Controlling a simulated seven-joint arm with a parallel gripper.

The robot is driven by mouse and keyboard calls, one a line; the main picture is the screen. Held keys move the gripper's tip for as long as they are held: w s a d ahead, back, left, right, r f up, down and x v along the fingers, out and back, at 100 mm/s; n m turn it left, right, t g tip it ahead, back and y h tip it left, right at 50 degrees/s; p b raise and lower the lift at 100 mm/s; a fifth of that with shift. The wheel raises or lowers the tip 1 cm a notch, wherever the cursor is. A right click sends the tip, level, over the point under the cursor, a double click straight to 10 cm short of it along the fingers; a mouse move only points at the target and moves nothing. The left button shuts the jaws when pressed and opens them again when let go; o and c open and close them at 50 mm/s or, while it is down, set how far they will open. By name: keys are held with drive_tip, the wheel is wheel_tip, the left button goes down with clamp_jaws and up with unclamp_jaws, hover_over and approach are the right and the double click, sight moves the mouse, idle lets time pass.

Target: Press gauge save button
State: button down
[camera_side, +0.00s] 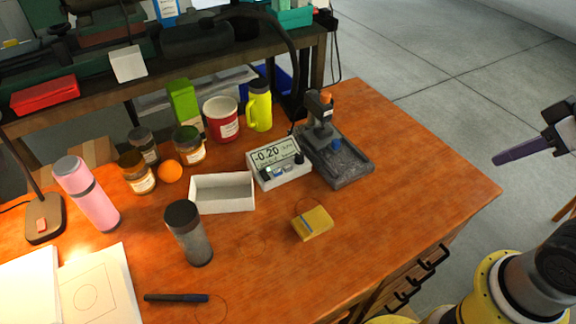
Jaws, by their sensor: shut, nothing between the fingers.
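The gauge (292,174) is a small white box near the middle of the wooden table, with a display (272,154) that reads -0.20. Small buttons (277,170) sit in a row below the display, and a dark knob is at the right end. Their labels are too small to read, so I cannot tell which one is save. My gripper (498,160) has dark purple fingers, shut and empty. It is at the right edge of the picture, well to the right of the gauge and apart from everything.
A dark measuring stand (348,172) is just right of the gauge. An open white box (222,206) is to its left, a yellow block (312,224) in front, a yellow flask (259,108) and red mug (220,122) behind. A grey tumbler (195,242) stands nearer. The table's right part is clear.

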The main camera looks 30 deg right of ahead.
idle(0.9)
drive_tip(key=w+a+r+n+t+y, duration=0.1)
drive_tip(key=w+a+r+n+t, duration=0.2)
drive_tip(key=w, duration=0.4)
drive_tip(key=w+r+n+t, duration=0.2)
drive_tip(key=w+r+n, duration=0.1)
drive_tip(key=w+r, duration=0.35)
drive_tip(key=w+a+f+n+t+y, duration=0.1)
drive_tip(key=w+a, duration=0.1)
drive_tip(key=w, duration=0.5)
drive_tip(key=w+a+f+n, duration=0.1)
drive_tip(key=w+a+n, duration=0.1)
drive_tip(key=w, duration=0.6)
drive_tip(key=w+a+f+n, duration=0.1)
drive_tip(key=w+a+f, duration=0.4)
drive_tip(key=w+f, duration=0.4)
drive_tip(key=a+f+n+g, duration=0.1)
drive_tip(key=a+f, duration=0.4)
drive_tip(key=f, duration=0.9)
drive_tip(key=shift+a+f+g, duration=0.3)
drive_tip(key=shift+a+g, duration=0.05)
drive_tip(key=shift+g, duration=0.45)
